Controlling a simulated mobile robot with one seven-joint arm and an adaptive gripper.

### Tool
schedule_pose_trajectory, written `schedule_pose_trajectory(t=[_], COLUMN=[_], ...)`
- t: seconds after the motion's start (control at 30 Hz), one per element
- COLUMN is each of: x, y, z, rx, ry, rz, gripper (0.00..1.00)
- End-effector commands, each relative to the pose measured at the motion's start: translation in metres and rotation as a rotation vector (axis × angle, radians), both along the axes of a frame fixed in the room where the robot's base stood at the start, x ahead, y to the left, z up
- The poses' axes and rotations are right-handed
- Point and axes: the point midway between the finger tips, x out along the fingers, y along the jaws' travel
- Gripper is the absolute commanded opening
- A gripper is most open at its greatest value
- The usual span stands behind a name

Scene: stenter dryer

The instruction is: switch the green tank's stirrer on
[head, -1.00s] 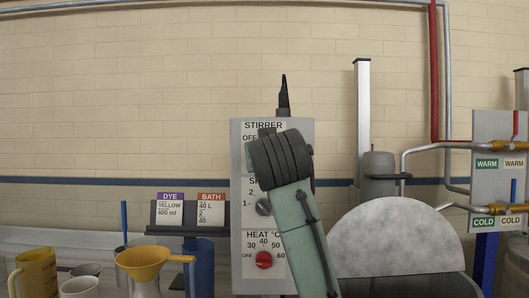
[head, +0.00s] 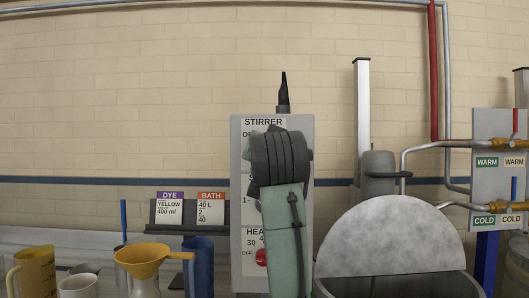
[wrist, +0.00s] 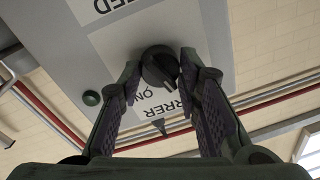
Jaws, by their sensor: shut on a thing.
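The grey control panel (head: 240,200) stands in the middle of the head view, with a STIRRER label at its top. My gripper is hidden behind my arm there. In the wrist view, the panel appears upside down. My gripper (wrist: 160,64) has its two fingers on either side of the round black stirrer knob (wrist: 158,66) and is shut on it. The word ON shows beside the knob.
A red knob (head: 261,257) under HEAT is partly covered by my arm. A yellow funnel (head: 143,258), a yellow jug (head: 35,270) and a blue cylinder (head: 199,268) stand at left. WARM and COLD pipes with brass valves (head: 509,144) are at right.

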Motion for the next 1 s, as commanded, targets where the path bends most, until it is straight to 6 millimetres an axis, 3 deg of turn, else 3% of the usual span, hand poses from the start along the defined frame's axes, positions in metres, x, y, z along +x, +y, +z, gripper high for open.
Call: schedule_pose_trajectory(t=[1.0], x=[0.0002], y=[0.0012], z=[-0.0021], rx=[0.921], ry=[0.002], rz=[0.001], gripper=[0.03])
